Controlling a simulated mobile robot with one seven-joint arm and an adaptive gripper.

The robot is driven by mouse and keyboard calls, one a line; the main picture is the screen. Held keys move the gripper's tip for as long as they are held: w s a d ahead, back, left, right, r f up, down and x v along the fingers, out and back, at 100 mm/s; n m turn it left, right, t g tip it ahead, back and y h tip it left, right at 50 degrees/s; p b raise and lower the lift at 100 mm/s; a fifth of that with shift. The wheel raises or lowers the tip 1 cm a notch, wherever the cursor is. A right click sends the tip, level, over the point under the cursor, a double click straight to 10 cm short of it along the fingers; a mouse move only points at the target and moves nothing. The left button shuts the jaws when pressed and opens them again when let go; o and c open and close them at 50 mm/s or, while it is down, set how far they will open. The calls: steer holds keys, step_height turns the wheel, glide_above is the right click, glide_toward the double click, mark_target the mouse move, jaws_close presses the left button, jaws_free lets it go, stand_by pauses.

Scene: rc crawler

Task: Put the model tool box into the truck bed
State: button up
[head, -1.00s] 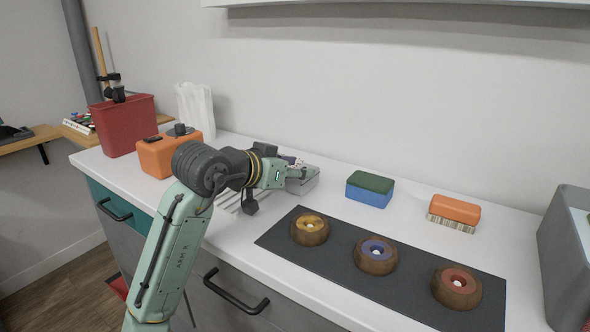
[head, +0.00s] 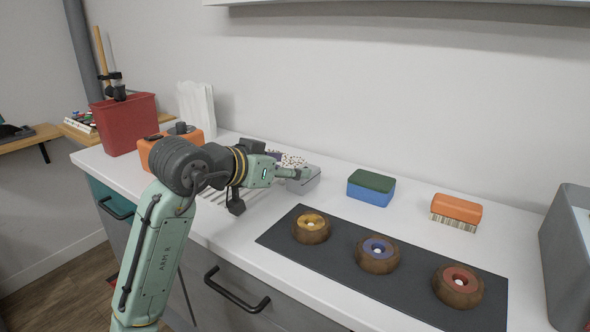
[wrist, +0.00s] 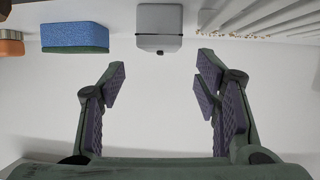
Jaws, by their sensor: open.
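A small grey box with a dark latch (wrist: 160,28), which looks like the model tool box, shows at the top middle of the wrist view. In the head view the grey box (head: 307,182) stands on the counter, partly hidden by my gripper (head: 292,172). In the wrist view my gripper (wrist: 160,68) is open and empty. The box lies beyond its fingertips, lined up with the gap and not between the fingers. I cannot make out a truck bed in either view.
A blue-and-green sponge (head: 370,189) and an orange brush (head: 455,211) lie to the right. A dark mat (head: 330,257) holds three brown rings. A ribbed grey piece (wrist: 270,16) lies beside the box. An orange container (head: 150,152) and red bin (head: 124,124) stand left.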

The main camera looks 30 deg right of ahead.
steer(key=v, duration=0.8)
steer(key=shift+a, duration=0.25)
steer(key=shift+r, duration=0.1)
